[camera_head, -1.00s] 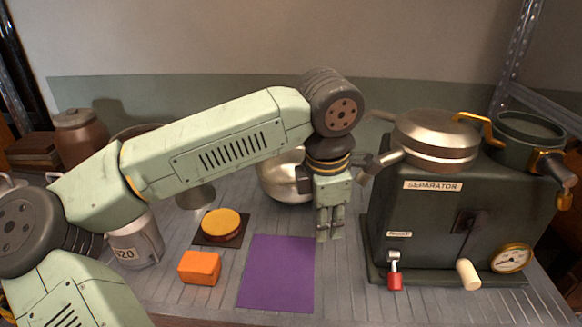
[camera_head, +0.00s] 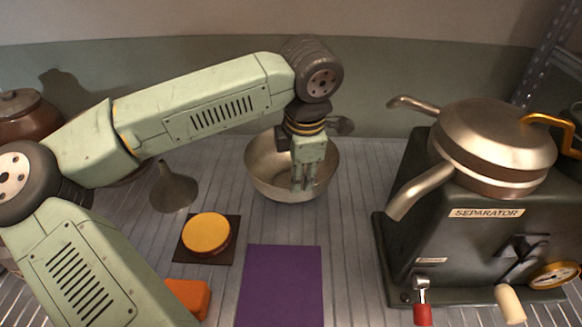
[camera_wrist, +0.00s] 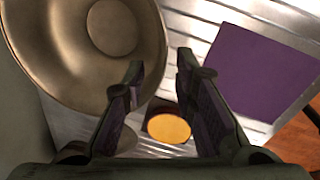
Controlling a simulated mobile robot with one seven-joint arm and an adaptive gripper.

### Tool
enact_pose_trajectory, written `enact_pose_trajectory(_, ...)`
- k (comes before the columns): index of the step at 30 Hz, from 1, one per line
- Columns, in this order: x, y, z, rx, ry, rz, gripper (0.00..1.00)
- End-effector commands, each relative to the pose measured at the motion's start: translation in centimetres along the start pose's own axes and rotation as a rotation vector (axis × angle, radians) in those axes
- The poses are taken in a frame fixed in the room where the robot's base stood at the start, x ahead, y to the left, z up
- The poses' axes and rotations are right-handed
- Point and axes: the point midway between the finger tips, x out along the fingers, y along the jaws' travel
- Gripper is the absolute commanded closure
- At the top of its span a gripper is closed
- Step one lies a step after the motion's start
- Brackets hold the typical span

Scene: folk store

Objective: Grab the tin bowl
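The tin bowl (camera_head: 262,172) is a shiny metal bowl standing upright at the back middle of the ribbed counter. My gripper (camera_head: 302,188) points down in front of the bowl's opening in the head view, hiding part of its inside and rim. In the wrist view, the bowl (camera_wrist: 60,62) fills the upper left. My gripper (camera_wrist: 162,68) shows two fingers apart with nothing held between them. The left finger overlaps the bowl's right rim in that view. I cannot tell whether it touches the bowl.
A dark separator machine (camera_head: 455,240) with a metal pan stands at the right. A purple mat (camera_head: 282,285), a yellow-topped disc (camera_head: 206,233) on a dark square, an orange block (camera_head: 188,297) and a grey funnel (camera_head: 174,187) lie to the front and left. Counter between bowl and machine is clear.

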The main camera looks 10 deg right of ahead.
Motion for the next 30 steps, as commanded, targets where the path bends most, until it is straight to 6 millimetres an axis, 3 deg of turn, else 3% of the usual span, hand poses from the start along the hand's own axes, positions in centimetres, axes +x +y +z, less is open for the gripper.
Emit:
enact_pose_trajectory(8, 2.2, -0.1, 0.4, 0.004, -0.001, -0.003, 0.74)
enact_pose_trajectory(16, 5.9, -0.1, 0.7, 0.002, -0.001, -0.002, 0.74)
enact_pose_trajectory(24, 6.3, -0.1, 0.7, 0.002, 0.000, 0.000, 0.74)
enact_pose_trajectory(30, 6.3, 0.0, 0.7, 0.002, 0.000, 0.000, 0.88)
